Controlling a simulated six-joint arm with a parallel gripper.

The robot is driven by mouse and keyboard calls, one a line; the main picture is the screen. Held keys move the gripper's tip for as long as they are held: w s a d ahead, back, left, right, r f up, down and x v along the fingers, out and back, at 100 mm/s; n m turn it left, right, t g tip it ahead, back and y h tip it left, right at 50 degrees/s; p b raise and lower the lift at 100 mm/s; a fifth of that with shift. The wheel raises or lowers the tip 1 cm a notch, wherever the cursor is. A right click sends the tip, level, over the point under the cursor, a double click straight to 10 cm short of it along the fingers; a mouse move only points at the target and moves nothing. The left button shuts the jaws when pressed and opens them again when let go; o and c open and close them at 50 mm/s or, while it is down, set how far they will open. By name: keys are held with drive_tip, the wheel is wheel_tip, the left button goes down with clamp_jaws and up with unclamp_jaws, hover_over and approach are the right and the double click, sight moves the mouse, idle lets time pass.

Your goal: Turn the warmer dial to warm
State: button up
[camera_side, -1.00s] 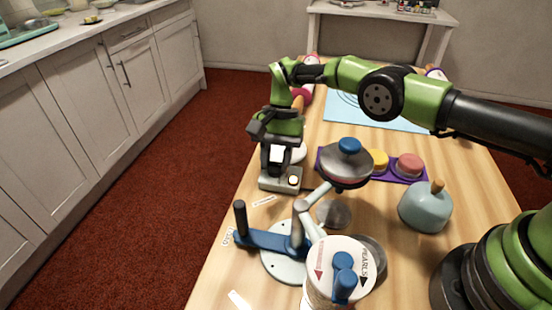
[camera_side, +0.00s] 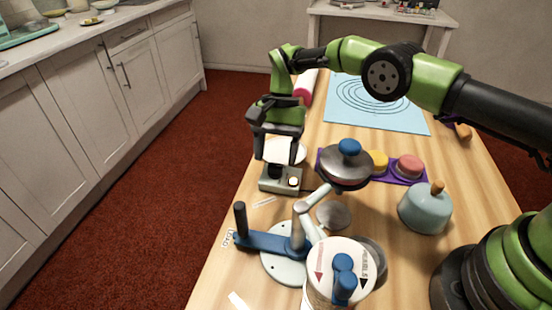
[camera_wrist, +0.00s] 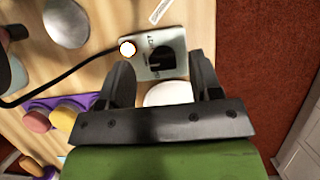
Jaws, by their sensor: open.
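The warmer (camera_side: 268,185) is a small grey box near the left edge of the wooden table, with a black dial (camera_wrist: 161,58) on its top panel and a round lit lamp (camera_side: 294,181) at one corner. In the wrist view, the warmer's panel (camera_wrist: 176,42) has dark lettering too small to read, and I cannot tell the dial's setting. My gripper (camera_side: 276,161) is open and empty above the warmer, pointing down. In the wrist view, its fingers (camera_wrist: 161,72) stand apart on either side of the dial's line, not visibly touching it.
A white plate (camera_side: 290,152) lies just behind the warmer. A purple tray (camera_side: 331,160) with coloured pieces, a blue-knobbed domed lid (camera_side: 347,168) and a blue-armed stand (camera_side: 265,241) are nearby. A black cord (camera_wrist: 62,84) runs from the warmer across the table.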

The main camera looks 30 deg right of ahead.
wheel_tip(320, 180, up, 7)
drive_tip(key=shift+r, duration=0.2)
wheel_tip(320, 180, up, 10)
drive_tip(key=n+t, duration=0.1)
drive_tip(key=t, duration=0.1)
hover_over(276, 164)
drive_tip(key=s+d, duration=0.1)
drive_tip(key=d, duration=0.2)
drive_tip(key=s+d+r+n+t, duration=0.2)
drive_tip(key=s+d+r+t, duration=0.1)
drive_tip(key=s+r, duration=0.55)
drive_tip(key=s+d+n+t, duration=0.1)
drive_tip(key=s+d+t, duration=0.1)
drive_tip(key=s, duration=0.6)
drive_tip(key=s+d+n+t+h, duration=0.1)
drive_tip(key=s+d+t, duration=0.1)
drive_tip(key=s, duration=0.6)
drive_tip(key=shift+s+f+t, duration=0.35)
drive_tip(key=shift+t, duration=0.35)
